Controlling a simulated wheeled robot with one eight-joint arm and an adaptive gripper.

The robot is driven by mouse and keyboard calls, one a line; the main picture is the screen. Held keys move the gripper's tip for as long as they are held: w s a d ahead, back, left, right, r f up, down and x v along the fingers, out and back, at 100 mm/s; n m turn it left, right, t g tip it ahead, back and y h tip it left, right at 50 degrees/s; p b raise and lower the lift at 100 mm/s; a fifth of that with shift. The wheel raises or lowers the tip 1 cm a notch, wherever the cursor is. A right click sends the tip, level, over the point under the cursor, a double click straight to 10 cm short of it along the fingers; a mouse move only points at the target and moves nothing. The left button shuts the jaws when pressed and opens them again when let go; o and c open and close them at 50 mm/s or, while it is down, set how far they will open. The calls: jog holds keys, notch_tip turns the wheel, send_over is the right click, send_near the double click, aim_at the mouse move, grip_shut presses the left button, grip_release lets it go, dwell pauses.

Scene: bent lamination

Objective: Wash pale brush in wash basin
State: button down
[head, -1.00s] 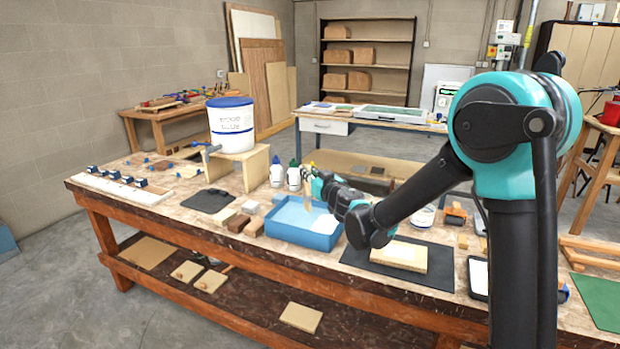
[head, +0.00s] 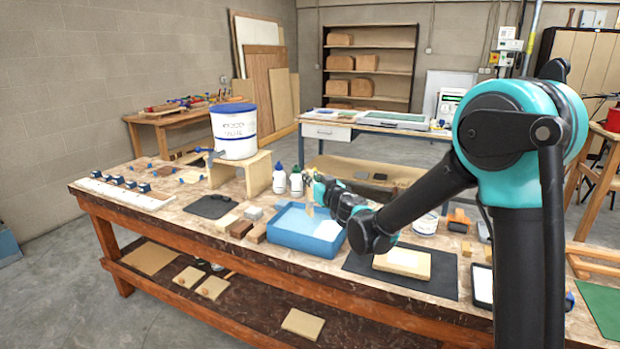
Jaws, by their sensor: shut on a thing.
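The wash basin (head: 300,242) is a blue rectangular tub with pale blue water, standing at the middle of the workbench. My gripper (head: 311,191) is over the back right part of the basin, seen small and partly hidden by its own wrist. It is shut on the pale brush (head: 310,210), a thin tan piece that hangs down from it over the basin. I cannot tell whether the brush's lower end touches the water.
A white bucket (head: 234,133) stands on a wooden stand. A pale board (head: 403,262) lies on a dark mat to the right.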

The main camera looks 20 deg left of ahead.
jog(key=shift+r, duration=2.55)
jog(key=shift+a, duration=0.1)
